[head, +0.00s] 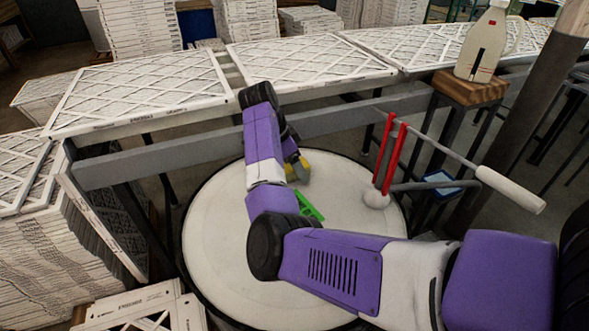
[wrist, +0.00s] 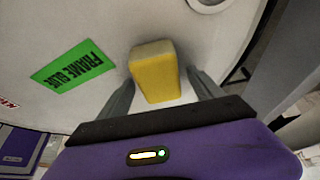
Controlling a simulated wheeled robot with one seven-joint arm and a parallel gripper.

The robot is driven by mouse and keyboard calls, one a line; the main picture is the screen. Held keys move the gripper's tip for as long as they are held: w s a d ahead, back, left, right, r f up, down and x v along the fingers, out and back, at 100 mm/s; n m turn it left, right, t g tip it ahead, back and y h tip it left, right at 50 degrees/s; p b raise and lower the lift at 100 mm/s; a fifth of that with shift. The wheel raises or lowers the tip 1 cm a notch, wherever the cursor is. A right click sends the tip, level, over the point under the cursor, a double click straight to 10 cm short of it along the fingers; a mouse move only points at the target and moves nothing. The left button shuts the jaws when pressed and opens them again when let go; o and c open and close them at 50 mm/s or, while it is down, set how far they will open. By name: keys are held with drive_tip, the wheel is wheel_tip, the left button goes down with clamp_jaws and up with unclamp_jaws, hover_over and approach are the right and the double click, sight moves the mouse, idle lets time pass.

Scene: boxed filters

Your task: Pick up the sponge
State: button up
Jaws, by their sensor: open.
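The yellow sponge (wrist: 155,72), a block with a paler far end, rests on the round white top (head: 225,225) and lies between the two grey fingers of my gripper (wrist: 162,80) in the wrist view. The fingers stand open on either side of it. Pale surface shows between the sponge and the right finger; the left finger is close to its side. In the head view the sponge (head: 301,167) is small and partly hidden by my gripper, which reaches down over the round top.
A green "FRAME GLUE" label (wrist: 73,66) lies left of the sponge. A red-framed tool (head: 388,150) with a white ball and a long pole stands at the right of the round top. A jug (head: 484,45) sits on a wooden stool. Boxed filters (head: 145,90) line the back behind a grey rail.

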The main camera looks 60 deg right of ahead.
drive_tip(key=c, duration=1.5)
drive_tip(key=shift+r, duration=0.1)
wheel_tip(320, 180, up, 20)
drive_tip(key=shift+f, duration=0.1)
drive_tip(key=shift+a, duration=0.1)
